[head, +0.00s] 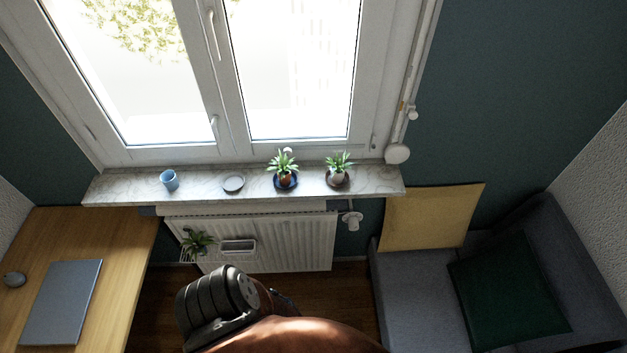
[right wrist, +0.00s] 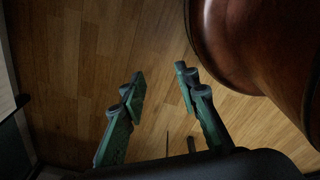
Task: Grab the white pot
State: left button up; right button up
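My right gripper (right wrist: 160,77) shows only in the right wrist view. Its two green fingers are apart with nothing between them, and the wooden floor is behind them. It is far from the white pot, which the right wrist view does not show. My left gripper is in neither view.
Below is a radiator (head: 291,243). A desk (head: 100,238) stands left, a grey sofa (head: 415,283) right.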

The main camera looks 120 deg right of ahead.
aim_at(338, 170)
jog(key=i, duration=0.35)
jog(key=z, duration=3.1)
